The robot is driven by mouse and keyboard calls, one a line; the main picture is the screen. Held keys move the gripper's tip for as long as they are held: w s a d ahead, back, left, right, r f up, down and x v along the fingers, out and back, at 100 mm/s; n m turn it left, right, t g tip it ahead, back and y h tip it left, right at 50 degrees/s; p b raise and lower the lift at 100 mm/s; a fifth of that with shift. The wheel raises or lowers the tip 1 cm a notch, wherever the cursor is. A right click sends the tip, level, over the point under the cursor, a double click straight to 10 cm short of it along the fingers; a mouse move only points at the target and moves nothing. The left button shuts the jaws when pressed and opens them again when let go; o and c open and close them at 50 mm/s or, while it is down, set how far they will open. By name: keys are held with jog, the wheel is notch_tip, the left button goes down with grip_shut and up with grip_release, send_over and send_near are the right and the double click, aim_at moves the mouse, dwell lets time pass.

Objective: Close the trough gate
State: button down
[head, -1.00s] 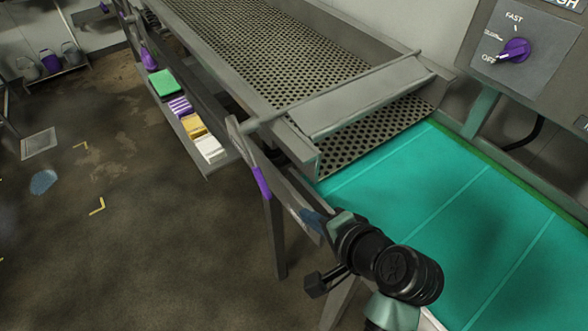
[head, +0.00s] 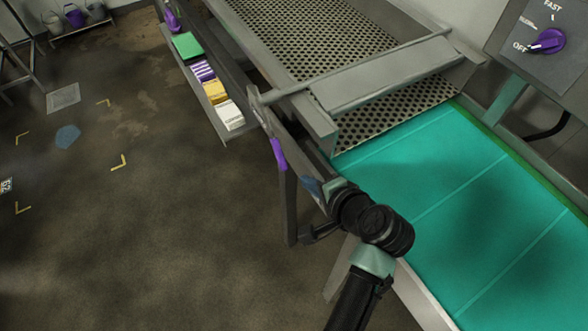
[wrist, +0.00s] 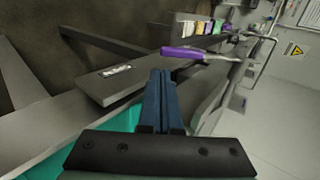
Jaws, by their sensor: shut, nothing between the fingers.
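The trough gate (head: 385,72) is a flat grey plate on a cross rod at the end of the perforated trough (head: 300,38). It sits slanted and raised, with perforated floor showing beneath its front edge. A lever at the rod's near end points down and carries a purple grip (head: 278,153). My gripper (head: 312,188) is shut and empty, just right of and below the grip in the head view. In the wrist view my blue fingers (wrist: 158,82) are together, and the purple grip (wrist: 184,53) lies just beyond their tips, apparently apart from them.
A teal conveyor belt (head: 430,190) runs from the trough's end. A control box with a purple knob (head: 549,41) is at upper right. A side shelf holds a green item (head: 187,45) and several boxes (head: 229,114). The floor (head: 150,240) at left is open.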

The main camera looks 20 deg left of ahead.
jog(key=p+x, duration=0.1)
jog(key=x, duration=0.7)
jog(key=shift+f, duration=0.2)
